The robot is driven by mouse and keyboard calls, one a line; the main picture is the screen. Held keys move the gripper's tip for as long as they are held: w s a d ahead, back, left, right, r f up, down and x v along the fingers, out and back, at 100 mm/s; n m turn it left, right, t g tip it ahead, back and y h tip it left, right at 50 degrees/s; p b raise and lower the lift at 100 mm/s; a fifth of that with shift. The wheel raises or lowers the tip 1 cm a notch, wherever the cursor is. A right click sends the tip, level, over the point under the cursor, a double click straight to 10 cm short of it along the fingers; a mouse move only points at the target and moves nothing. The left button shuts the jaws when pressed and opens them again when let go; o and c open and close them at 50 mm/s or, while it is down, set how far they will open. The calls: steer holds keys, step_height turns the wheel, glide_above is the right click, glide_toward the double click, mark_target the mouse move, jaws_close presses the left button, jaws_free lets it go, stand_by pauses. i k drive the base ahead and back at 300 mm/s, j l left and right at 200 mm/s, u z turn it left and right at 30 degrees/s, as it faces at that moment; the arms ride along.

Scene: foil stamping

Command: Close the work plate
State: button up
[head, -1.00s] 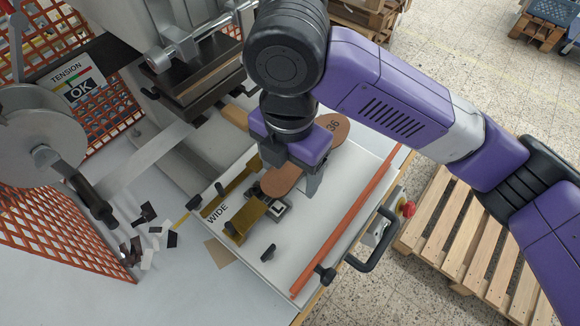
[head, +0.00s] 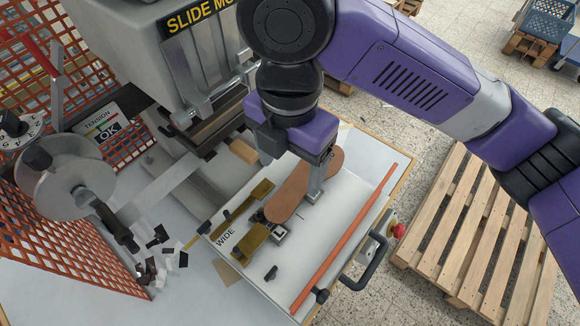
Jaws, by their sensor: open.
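The work plate (head: 312,232) is a pale flat plate with an orange-red strip along its right side and the label "WIDE" at its left. It stands out in front of the press, pulled out from under its head. A black handle (head: 367,266) sits at its front right corner. A brown sole-shaped piece (head: 290,195) lies on the plate beside brass-coloured guides (head: 250,240). My gripper (head: 315,193) points down over the sole, its fingers at or just above it; I cannot tell whether they touch it. It is open, and its far finger is partly hidden.
The grey stamping press (head: 150,60) stands at the back left, with a foil reel (head: 75,190) and an orange mesh guard (head: 60,240). Small dark and white scraps (head: 160,255) lie left of the plate. A red knob (head: 398,231) sits right of the handle, near a wooden pallet (head: 480,240).

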mark_target(298, 246)
steer(key=k+l, duration=0.2)
steer(key=k, duration=0.25)
steer(key=k+l, duration=0.2)
steer(key=k, duration=0.3)
